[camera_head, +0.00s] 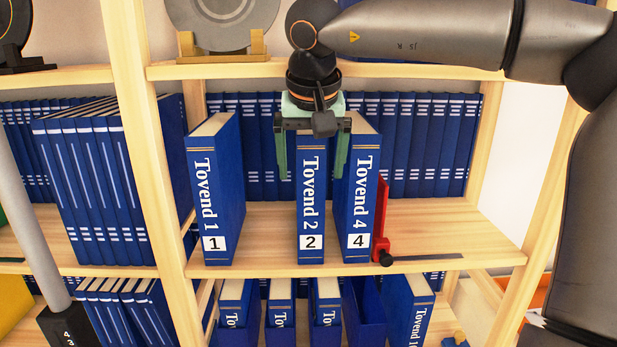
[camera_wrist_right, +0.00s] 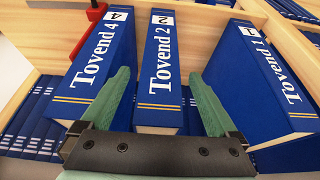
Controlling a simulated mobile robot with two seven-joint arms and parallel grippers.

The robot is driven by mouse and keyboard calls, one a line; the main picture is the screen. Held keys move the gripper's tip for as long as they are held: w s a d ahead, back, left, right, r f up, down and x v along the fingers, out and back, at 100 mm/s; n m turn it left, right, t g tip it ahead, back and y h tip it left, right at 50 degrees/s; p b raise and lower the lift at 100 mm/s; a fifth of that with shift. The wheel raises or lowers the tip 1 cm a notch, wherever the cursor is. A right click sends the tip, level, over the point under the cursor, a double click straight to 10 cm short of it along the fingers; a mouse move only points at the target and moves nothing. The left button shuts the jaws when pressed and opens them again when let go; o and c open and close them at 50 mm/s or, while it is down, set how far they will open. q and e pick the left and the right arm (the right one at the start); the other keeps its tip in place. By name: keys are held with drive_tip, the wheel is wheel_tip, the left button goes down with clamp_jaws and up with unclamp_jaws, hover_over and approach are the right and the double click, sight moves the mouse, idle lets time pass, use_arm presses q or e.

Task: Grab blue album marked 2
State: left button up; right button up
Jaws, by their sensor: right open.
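The blue album marked 2 (camera_head: 311,205) stands upright on the middle shelf, its "Tovend 2" spine facing me. It also shows in the wrist view (camera_wrist_right: 161,60). My right gripper (camera_head: 311,172) is open above and around its upper part, pointing down. One green finger is in the gap toward album 1; the other is on the album 4 side, overlapping album 4 in the picture. In the wrist view the fingers (camera_wrist_right: 158,78) lie either side of album 2. I cannot tell whether either finger touches it. My left gripper is not in view.
Blue album 1 (camera_head: 211,200) stands left, with a gap. Album 4 (camera_head: 358,205) stands close on the right, against a red bookend (camera_head: 381,222). Rows of blue volumes (camera_head: 430,145) line the back. The shelf (camera_head: 450,225) is clear at right; the upper shelf board (camera_head: 420,71) is close above.

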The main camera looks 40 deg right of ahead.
sight(310, 176)
drive_tip(key=x, duration=0.3)
drive_tip(key=shift+w+d, duration=0.15)
drive_tip(key=c, duration=1.5)
clamp_jaws()
drive_tip(key=shift+r, duration=0.15)
